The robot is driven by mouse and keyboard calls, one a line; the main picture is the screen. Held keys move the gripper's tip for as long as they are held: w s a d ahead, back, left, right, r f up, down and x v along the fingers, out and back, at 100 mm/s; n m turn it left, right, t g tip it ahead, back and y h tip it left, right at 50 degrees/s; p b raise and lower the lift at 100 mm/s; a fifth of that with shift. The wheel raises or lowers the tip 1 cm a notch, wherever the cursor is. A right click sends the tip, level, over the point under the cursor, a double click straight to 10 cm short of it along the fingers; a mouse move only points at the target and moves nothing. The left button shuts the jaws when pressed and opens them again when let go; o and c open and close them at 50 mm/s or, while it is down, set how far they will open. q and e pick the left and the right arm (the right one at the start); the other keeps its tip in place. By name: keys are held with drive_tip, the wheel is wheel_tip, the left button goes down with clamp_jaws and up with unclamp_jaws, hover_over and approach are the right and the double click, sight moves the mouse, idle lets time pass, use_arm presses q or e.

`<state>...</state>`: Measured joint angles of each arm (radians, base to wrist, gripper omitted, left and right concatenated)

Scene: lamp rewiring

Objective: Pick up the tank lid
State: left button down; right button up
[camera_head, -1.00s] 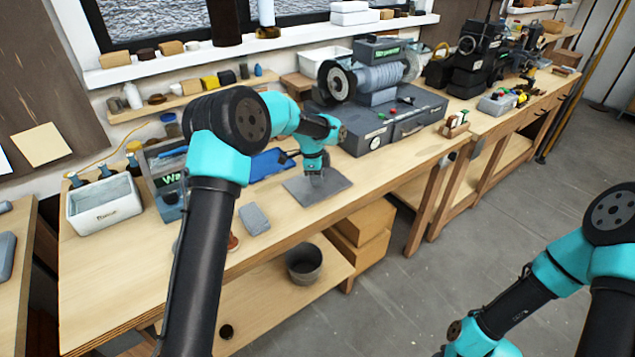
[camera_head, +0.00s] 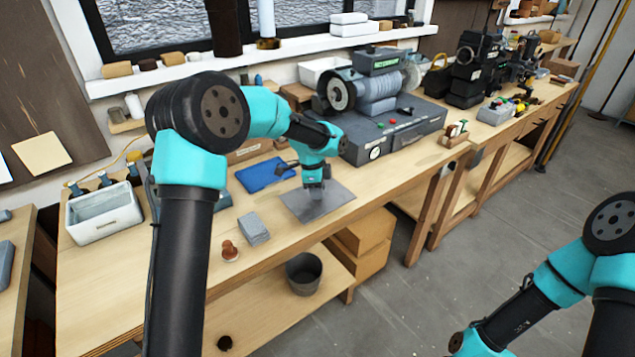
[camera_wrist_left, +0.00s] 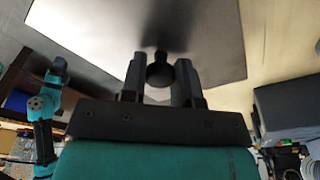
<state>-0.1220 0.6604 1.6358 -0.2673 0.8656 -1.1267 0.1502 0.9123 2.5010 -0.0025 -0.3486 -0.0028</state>
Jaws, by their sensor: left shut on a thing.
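The tank lid, a flat dark-grey metal plate (camera_head: 322,205), is at the bench's front edge in the head view. In the left wrist view the lid (camera_wrist_left: 95,28) spans the top, with a round dark knob (camera_wrist_left: 160,72) at its centre. My left gripper (camera_head: 314,189) points down over the lid's middle. In the wrist view its fingers (camera_wrist_left: 161,80) stand on both sides of the knob, shut on it. I cannot tell whether the plate is clear of the bench. My right arm shows at the lower right, but its gripper is out of frame.
An open white basin (camera_head: 104,226) stands at the bench's left end. A blue mat (camera_head: 262,176), a grey block (camera_head: 254,227) and a reddish knobbed stamp (camera_head: 229,251) lie near the lid. A grinder (camera_head: 375,95) on a grey case stands behind. A bucket (camera_head: 304,274) sits on the lower shelf.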

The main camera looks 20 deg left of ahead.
sight(318, 209)
use_arm(q)
drive_tip(key=s+d, duration=0.1)
drive_tip(key=s, duration=0.2)
drive_tip(key=s+d, duration=0.1)
drive_tip(key=s, duration=0.2)
drive_tip(key=s+d+r, duration=0.1)
drive_tip(key=s, duration=0.2)
